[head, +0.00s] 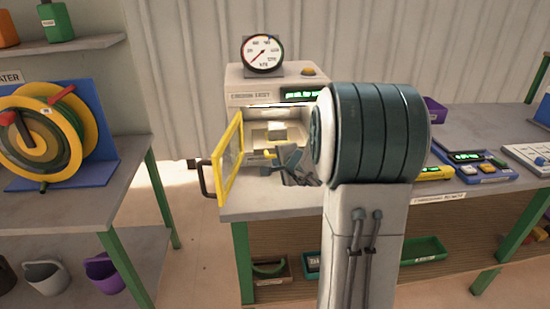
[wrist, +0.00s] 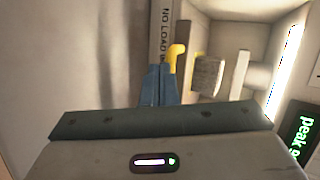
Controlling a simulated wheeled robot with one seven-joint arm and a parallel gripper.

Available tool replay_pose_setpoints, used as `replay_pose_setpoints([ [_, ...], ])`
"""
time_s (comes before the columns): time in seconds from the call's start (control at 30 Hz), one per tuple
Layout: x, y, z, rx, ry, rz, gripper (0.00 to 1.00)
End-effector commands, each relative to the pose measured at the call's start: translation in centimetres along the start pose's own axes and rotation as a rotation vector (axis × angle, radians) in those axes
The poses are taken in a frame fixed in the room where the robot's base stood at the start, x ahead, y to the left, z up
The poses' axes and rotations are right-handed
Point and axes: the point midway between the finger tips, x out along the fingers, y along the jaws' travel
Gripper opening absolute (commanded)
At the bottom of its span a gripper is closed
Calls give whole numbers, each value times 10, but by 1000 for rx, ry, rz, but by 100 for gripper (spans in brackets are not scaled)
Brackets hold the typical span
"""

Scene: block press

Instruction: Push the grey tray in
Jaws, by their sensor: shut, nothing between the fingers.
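The press stands on the bench with its yellow-framed door (head: 229,157) swung open to the left. Inside the lit chamber, a pale block (head: 277,131) sits on the grey tray (head: 258,141). The block (wrist: 207,75) also shows in the wrist view beside the tray's thin edge (wrist: 185,74). A yellow handle (wrist: 175,55) is at the tray's front. My gripper (head: 291,160) is at the chamber opening, its blue fingers (wrist: 160,76) shut and empty, right by the yellow handle. I cannot tell whether they touch it. My arm hides the press's right side.
A round dial gauge (head: 263,54) stands on top of the press. A label strip (wrist: 166,30) lies along the chamber's edge. A yellow meter (head: 435,173) and a blue device (head: 485,172) are on the bench to the right. A hose reel (head: 40,140) is on the left bench.

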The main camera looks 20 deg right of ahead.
Motion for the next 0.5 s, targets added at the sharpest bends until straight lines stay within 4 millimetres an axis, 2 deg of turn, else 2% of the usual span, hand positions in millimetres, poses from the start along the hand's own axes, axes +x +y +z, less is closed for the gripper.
replay_pose_setpoints([
  [0.2,14,-9,0,1,-1,1,0],
  [0.5,17,-10,0,0,0,0,0],
])
